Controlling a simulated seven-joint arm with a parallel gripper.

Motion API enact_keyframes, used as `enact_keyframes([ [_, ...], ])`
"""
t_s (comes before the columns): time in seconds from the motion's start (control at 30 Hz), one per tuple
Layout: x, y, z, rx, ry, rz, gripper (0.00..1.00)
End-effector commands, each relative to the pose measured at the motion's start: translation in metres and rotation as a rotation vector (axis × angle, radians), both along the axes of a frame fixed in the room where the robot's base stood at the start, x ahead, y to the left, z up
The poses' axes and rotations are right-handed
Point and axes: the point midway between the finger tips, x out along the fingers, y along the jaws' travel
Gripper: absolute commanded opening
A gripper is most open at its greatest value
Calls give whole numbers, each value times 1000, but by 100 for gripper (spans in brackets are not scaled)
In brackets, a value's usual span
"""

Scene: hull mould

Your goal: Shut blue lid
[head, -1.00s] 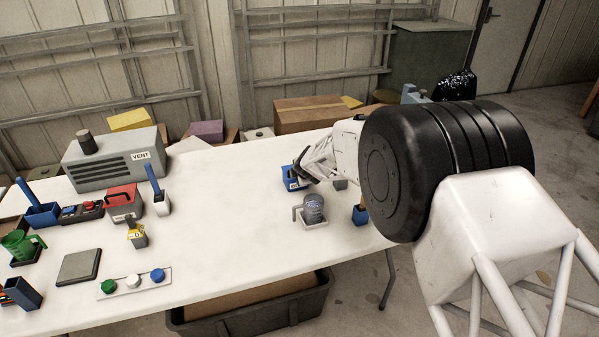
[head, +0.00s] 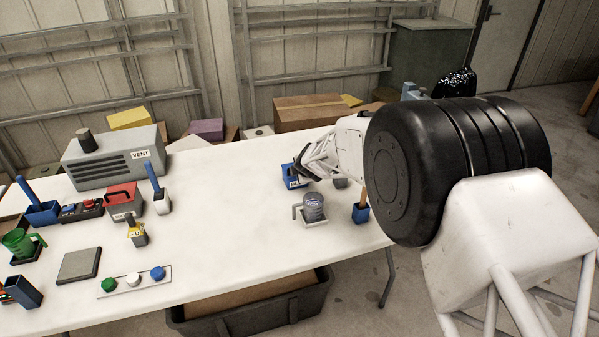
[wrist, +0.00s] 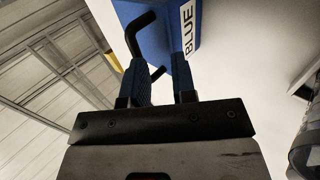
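The blue box (head: 291,183) stands toward the far right of the table, with a white label on its side. In the wrist view the blue box (wrist: 170,35) shows at the top, and its label reads BLUE. A bent black handle (wrist: 132,35) juts from it; its lower end shows at the gap between my fingers. My gripper (wrist: 160,68) has its two blue finger pads apart, with no clear grip on the handle. In the head view my gripper (head: 303,163) is right at the box and hides part of it. I cannot tell how far the lid stands open.
A cup on a white tray (head: 313,222) and a blue holder with a wooden handle (head: 361,214) stand near the box. A grey VENT unit (head: 115,160), a red box (head: 124,201) and a button strip (head: 134,281) are at left. The table's middle is clear.

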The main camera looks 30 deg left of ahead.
Motion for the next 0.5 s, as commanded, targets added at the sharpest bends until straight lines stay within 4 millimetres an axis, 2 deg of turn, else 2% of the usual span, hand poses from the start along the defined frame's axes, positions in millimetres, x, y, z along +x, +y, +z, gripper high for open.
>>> enact_keyframes([
  [0.5,-20,-21,34,3,-5,-1,22],
])
